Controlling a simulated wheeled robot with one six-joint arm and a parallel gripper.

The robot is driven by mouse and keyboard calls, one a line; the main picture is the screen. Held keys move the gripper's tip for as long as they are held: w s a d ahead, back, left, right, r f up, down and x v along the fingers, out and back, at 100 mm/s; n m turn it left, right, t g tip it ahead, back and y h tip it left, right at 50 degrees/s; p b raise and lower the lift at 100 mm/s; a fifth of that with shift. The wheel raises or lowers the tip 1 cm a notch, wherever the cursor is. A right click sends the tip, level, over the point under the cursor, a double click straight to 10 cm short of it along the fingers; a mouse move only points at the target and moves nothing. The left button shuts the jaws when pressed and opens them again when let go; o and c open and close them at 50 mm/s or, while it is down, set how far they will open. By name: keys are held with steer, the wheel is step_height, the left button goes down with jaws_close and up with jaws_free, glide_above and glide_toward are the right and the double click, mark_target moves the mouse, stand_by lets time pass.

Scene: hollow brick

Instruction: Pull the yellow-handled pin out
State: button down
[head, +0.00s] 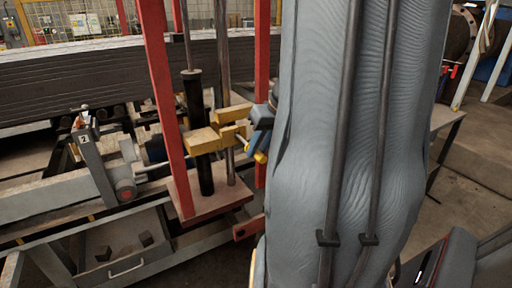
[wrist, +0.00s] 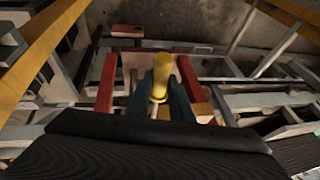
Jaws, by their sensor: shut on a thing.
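The yellow-handled pin (wrist: 162,72) shows in the middle of the wrist view, its yellow handle between the two dark blue-grey fingers of my gripper (wrist: 161,90). A short pale length of shaft shows below the handle. In the head view, the pin's yellow handle (head: 260,156) shows beside a yellow bracket (head: 205,138) on a red-framed stand. My gripper (head: 256,146) is at the right side of that bracket, shut on the handle. My grey arm hides what lies behind it. I cannot tell how deep the pin sits in the bracket.
Red uprights (head: 166,110) stand close to my gripper, with a black cylinder (head: 195,130) between them. A stack of long grey slabs (head: 90,72) lies behind at left. A grey metal frame (head: 50,200) runs along the lower left. Open floor shows at far right.

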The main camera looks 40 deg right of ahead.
steer(key=shift+s+a, duration=0.25)
steer(key=shift+s, duration=0.7)
steer(key=shift+s+a, duration=0.2)
steer(key=shift+s, duration=0.7)
steer(key=shift+s+a, duration=0.25)
steer(key=shift+s, duration=0.7)
steer(key=shift+s, duration=0.15)
steer(key=s, duration=0.2)
steer(key=s+a, duration=0.1)
steer(key=shift+s, duration=0.35)
